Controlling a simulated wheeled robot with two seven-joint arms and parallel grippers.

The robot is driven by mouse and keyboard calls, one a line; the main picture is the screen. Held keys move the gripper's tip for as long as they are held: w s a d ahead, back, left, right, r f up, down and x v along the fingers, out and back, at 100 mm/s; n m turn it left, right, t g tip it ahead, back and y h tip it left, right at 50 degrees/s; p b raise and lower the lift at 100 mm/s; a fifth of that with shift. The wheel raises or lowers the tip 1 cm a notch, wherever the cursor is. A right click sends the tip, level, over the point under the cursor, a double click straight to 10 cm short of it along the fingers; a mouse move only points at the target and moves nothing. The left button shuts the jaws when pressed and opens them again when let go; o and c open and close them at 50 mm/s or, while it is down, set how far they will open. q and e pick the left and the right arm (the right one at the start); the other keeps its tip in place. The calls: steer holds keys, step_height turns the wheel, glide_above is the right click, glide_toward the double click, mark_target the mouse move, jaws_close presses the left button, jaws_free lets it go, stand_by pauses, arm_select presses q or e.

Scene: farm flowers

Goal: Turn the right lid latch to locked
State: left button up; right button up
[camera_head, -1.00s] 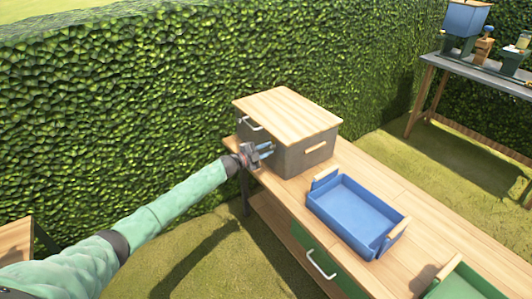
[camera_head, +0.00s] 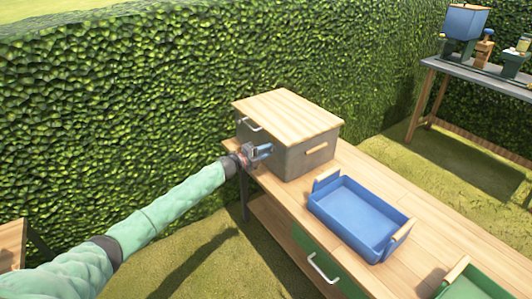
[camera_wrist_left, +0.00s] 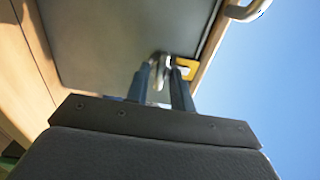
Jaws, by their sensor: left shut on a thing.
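A grey box (camera_head: 298,163) with a pale wooden lid (camera_head: 285,115) stands on the far end of the wooden bench. In the left wrist view a small metal latch (camera_wrist_left: 158,62) lies against the grey box wall (camera_wrist_left: 115,45), near the lid edge, beside a yellow plate (camera_wrist_left: 186,68). My left gripper (camera_head: 267,151) is at the box's front face. In the left wrist view its two dark fingers (camera_wrist_left: 164,70) are closed around the latch. The fingers partly hide the latch, so its exact angle is hard to tell. My right gripper is out of view.
A blue tray (camera_head: 352,222) with wooden handles stands on the bench, with a green tray (camera_head: 468,286) nearer. A tall hedge (camera_head: 120,110) rises behind.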

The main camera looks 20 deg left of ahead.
arm_select(q)
steer(key=shift+f, duration=0.15)
steer(key=o, duration=0.9)
steer(key=shift+o, duration=0.2)
steer(key=b+v, duration=0.1)
steer(key=v, duration=0.6)
steer(key=shift+s+a, duration=0.2)
steer(key=shift+s, duration=0.15)
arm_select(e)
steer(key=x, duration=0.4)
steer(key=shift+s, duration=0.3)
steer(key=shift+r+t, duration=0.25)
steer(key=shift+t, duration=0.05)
